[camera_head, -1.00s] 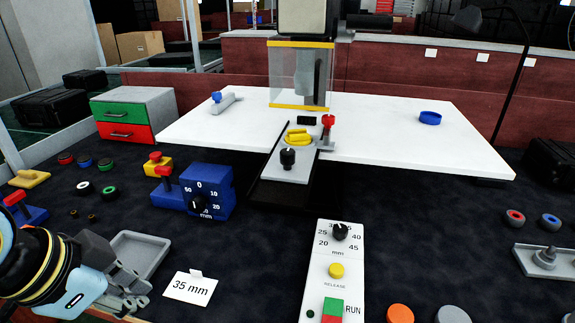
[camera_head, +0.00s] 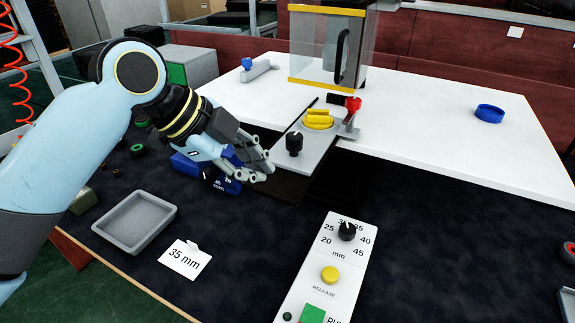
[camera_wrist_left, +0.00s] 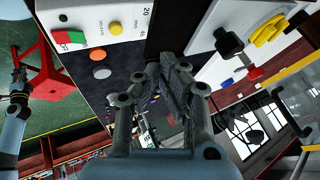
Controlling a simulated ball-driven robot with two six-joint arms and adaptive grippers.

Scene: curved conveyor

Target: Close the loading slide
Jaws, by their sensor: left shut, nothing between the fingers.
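The loading slide (camera_head: 305,157) is a grey plate on a dark rail, sticking out from the white table toward me. It carries a black knob (camera_head: 294,143) near its front and a yellow part (camera_head: 318,119) behind it. My left gripper (camera_head: 265,171) is shut and empty, just left of the slide's front end and beside the knob; whether it touches the plate I cannot tell. In the left wrist view the fingers (camera_wrist_left: 172,72) point toward the dark gap by the slide, with the knob (camera_wrist_left: 228,42) to their right. My right gripper is out of view.
A clear guard (camera_head: 315,45) with yellow edges stands behind the slide, near a red-topped clamp (camera_head: 353,104). A blue dial block (camera_head: 205,172) sits under my left wrist. The control panel (camera_head: 315,265), grey tray (camera_head: 135,220) and 35 mm card (camera_head: 184,259) lie in front.

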